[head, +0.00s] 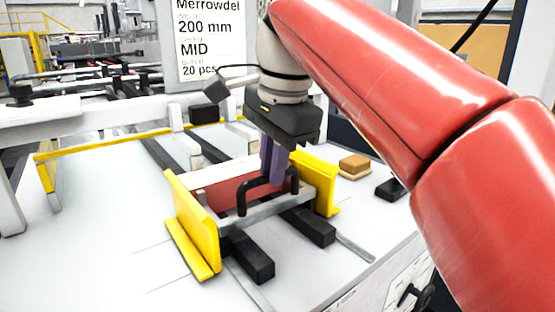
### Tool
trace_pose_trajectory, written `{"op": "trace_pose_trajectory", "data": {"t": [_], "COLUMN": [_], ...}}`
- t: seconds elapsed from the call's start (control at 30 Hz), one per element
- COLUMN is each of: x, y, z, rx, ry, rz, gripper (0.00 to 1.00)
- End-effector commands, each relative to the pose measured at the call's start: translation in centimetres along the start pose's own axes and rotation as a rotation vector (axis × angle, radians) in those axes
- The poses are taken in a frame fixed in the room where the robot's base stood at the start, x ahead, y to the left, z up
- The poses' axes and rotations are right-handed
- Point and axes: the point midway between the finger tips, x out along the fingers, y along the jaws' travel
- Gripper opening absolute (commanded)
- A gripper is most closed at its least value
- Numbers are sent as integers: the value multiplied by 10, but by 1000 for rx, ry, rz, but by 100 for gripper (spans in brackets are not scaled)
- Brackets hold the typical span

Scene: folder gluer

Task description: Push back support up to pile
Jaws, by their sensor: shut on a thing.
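The back support is a grey bar (258,212) with a black arched handle (243,186). It lies across two dark rails, between the yellow side guides. My gripper (275,178) points down from above, its purple-grey fingers shut on the handle right of its middle. The pile shows as a dark red block (222,192) behind the bar, with a pale top edge. The bar stands close to the pile; whether they touch cannot be told. My fingers and the handle hide part of the pile.
A left yellow guide (196,225) and a right yellow guide (318,182) flank the pile. A tan block (354,165) and a black object (391,189) lie at right. A sign (208,40) stands behind. White table is clear at front left.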

Motion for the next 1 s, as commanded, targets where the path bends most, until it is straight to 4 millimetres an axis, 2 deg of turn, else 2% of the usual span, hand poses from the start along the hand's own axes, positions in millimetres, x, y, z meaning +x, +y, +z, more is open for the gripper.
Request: {"op": "trace_pose_trajectory", "data": {"t": [0.03, 0.07, 0.2, 0.53, 0.67, 0.83, 1.0], "x": [0, 0, 0, -5, -23, -56, -69], "y": [0, 0, 0, 0, -1, -1, 0], "z": [0, 0, 0, -1, -1, -1, -1], "rx": [1, 1, 1, 1, 1, 1, 3], "ry": [2, 2, 2, 2, 2, 2, 4], "rz": [0, 0, 0, 0, -2, -3, -2], "gripper": [0, 16, 34, 34, 34, 34, 34]}}
